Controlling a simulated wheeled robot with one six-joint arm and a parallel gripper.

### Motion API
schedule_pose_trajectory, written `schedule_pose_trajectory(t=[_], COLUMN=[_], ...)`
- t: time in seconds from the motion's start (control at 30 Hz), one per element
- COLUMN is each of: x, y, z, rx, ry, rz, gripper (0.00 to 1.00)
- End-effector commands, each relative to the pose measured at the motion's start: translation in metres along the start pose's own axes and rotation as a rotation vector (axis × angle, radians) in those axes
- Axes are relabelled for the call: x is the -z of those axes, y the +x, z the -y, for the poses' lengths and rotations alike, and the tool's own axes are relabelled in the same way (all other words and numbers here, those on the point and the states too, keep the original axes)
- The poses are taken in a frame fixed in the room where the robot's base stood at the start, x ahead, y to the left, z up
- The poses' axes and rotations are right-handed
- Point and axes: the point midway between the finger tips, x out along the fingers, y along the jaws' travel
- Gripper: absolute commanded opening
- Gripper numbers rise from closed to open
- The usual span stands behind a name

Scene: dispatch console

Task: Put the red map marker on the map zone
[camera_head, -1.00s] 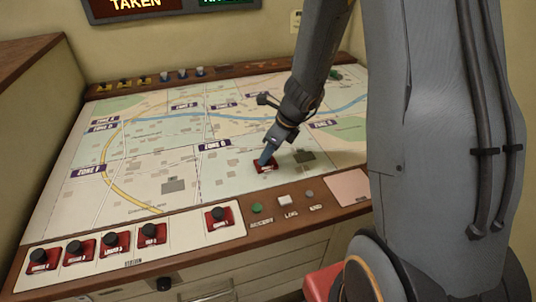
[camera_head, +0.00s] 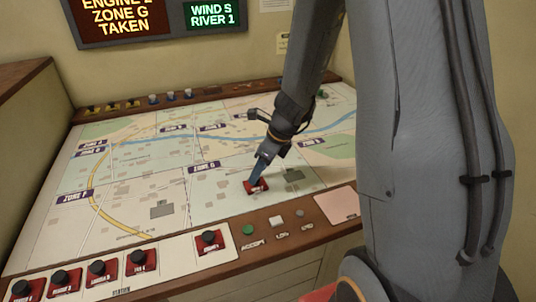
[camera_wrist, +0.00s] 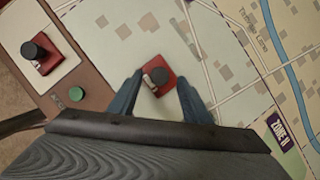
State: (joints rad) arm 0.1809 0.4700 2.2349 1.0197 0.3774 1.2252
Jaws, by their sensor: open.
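A red map marker (camera_head: 256,187) with a dark knob lies on the map (camera_head: 150,170), in the area beside the "ZONE G" label (camera_head: 204,167). My gripper (camera_head: 258,170) is low over it, partly hiding its knob in the head view. In the wrist view the red marker (camera_wrist: 158,75) sits just beyond my open fingertips (camera_wrist: 157,80), roughly centred between them. The fingers stand apart on either side, and no contact shows. Several other red markers stand at the front strip, one of them alone on a white pad (camera_head: 210,241).
A green button (camera_head: 249,230) and a white button (camera_head: 276,222) are on the wooden front rim. Small coloured pieces (camera_head: 170,97) line the back rim. A display (camera_head: 150,22) reads "ENGINE", "ZONE G TAKEN". The map around the marker is flat and clear.

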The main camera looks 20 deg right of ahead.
Motion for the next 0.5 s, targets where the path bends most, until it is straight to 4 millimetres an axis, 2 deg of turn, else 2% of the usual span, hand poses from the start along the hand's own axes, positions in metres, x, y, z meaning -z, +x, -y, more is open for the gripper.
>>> schedule_pose_trajectory(t=[0.03, 0.2, 0.4, 0.5], x=[-0.001, -0.001, 0.000, 0.000], y=[-0.013, -0.049, -0.080, -0.089], z=[0.001, 0.001, 0.001, 0.000], rx=[0.004, 0.003, 0.002, 0.001], ry=[-0.001, 0.000, 0.001, 0.001], rz=[0.003, 0.002, 0.002, 0.001], gripper=[0.44, 0.44, 0.44, 0.44])
